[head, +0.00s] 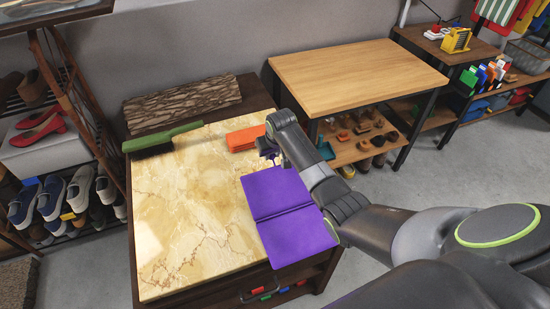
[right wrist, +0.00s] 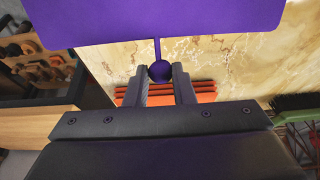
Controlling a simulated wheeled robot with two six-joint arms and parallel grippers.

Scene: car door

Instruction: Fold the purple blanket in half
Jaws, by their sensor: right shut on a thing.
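The purple blanket (head: 292,232) lies at the right side of the marble-topped table (head: 180,215). It shows as two flat panels with a crease between them. My right gripper (head: 269,152) is at its far edge. In the right wrist view, its fingers (right wrist: 160,76) are shut on a small purple ball on a short stem that joins the edge of the blanket (right wrist: 160,22). I cannot tell whether the far panel is raised off the marble. My left gripper is not in view.
An orange slatted block (head: 243,138) and a green-handled brush (head: 160,138) lie at the table's far side. A bark-like log (head: 182,102) is behind them. A wooden bench (head: 355,75) stands beyond at the right. The marble's left and middle are clear.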

